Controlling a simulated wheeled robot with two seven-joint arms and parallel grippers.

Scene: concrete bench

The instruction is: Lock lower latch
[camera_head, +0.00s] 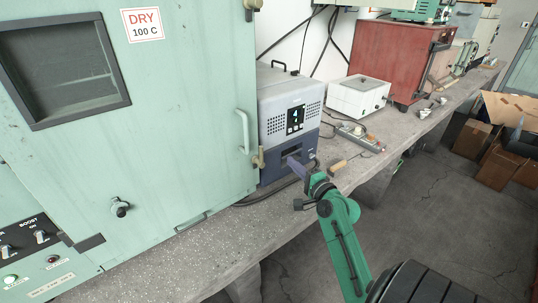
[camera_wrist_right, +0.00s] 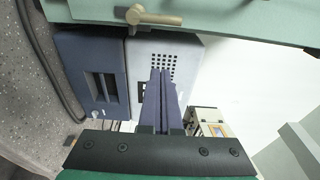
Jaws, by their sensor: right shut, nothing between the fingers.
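The lower latch (camera_head: 258,158) is a small beige handle at the right edge of the closed-looking pale green oven door (camera_head: 170,130), below the door's pull handle. In the right wrist view the latch (camera_wrist_right: 152,16) shows at the top, its bar lying roughly along the green door edge. My right gripper (camera_head: 292,162) is shut and empty, its purple fingers to the right of the latch and apart from it. In the wrist view its fingertips (camera_wrist_right: 160,72) point toward the latch with a gap between. An upper latch (camera_head: 253,5) is partly cut off at the top. My left gripper is not in view.
A grey and blue instrument (camera_head: 289,112) stands right beside the oven, close behind my right gripper. A power strip (camera_head: 358,136) and a wooden-handled tool (camera_head: 338,165) lie on the concrete bench (camera_head: 190,258). A white box (camera_head: 357,96) and a red cabinet (camera_head: 392,58) stand farther back.

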